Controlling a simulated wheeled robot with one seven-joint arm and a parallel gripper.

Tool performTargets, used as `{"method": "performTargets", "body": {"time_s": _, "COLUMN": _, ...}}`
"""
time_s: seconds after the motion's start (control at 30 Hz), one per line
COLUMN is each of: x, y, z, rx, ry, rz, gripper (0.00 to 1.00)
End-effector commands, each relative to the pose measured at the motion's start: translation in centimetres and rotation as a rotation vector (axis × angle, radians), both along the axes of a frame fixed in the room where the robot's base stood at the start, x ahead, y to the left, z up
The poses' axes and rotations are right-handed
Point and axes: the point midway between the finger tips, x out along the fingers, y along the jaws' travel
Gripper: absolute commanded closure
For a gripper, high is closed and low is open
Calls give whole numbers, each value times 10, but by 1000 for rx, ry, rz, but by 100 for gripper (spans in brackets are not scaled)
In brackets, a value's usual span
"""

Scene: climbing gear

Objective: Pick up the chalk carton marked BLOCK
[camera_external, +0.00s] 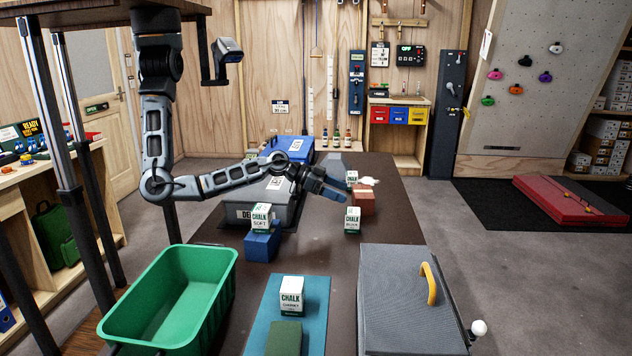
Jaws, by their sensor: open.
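Several white-and-green chalk cartons stand on the long dark table. The carton whose small lettering seems to read BLOCK (352,222) stands on the bare tabletop right of centre. The SOFT carton (262,218) sits on a blue block (261,246). A carton that seems to read CHUNKY (291,297) stands on a teal mat (258,318). A farther carton (352,177), its lettering too small to read, is by a reddish-brown block (363,202). My gripper (342,189) is open and empty, above and behind the BLOCK carton, apart from it.
A green tub (170,302) stands at front left. A grey lidded box (408,305) with a yellow handle is at front right. A grey case (270,204) and a blue case (289,149) lie behind. Tabletop around the BLOCK carton is mostly clear.

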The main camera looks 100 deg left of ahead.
Motion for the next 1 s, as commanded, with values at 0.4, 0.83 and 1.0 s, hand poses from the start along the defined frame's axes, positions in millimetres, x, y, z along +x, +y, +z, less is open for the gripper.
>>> {"method": "performTargets", "body": {"time_s": 0.4, "x": 0, "y": 0, "z": -48, "rx": 2, "ry": 2, "rz": 0, "gripper": 11}}
{"method": "performTargets", "body": {"time_s": 0.83, "x": 27, "y": 0, "z": -71, "rx": 1, "ry": -1, "rz": 2, "gripper": 11}}
{"method": "performTargets", "body": {"time_s": 1.0, "x": 28, "y": -1, "z": -71, "rx": 1, "ry": -2, "rz": 1, "gripper": 11}}
